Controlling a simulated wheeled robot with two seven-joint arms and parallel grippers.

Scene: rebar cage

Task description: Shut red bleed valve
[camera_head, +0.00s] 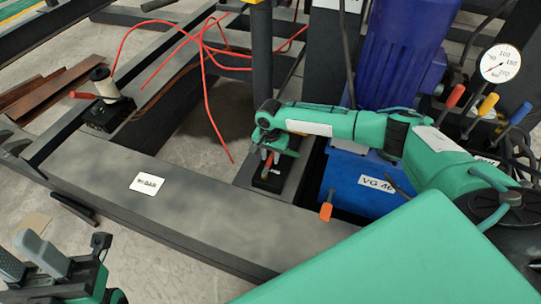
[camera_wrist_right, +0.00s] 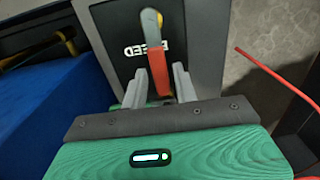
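The bleed valve's red handle (camera_wrist_right: 159,76) stands out from a dark plate lettered "BLEED" (camera_wrist_right: 146,50) in the right wrist view. The left gripper (camera_head: 30,258) is open and empty at the lower left, away from the valve.
A blue box marked "VG 46" (camera_head: 375,184) and an orange-tipped lever (camera_head: 326,212) are just right of the valve. A pressure gauge (camera_head: 501,64) and several coloured levers stand at the right. Red hoses (camera_head: 205,90) lie behind. The grey beam (camera_head: 190,205) in front is bare except for a label.

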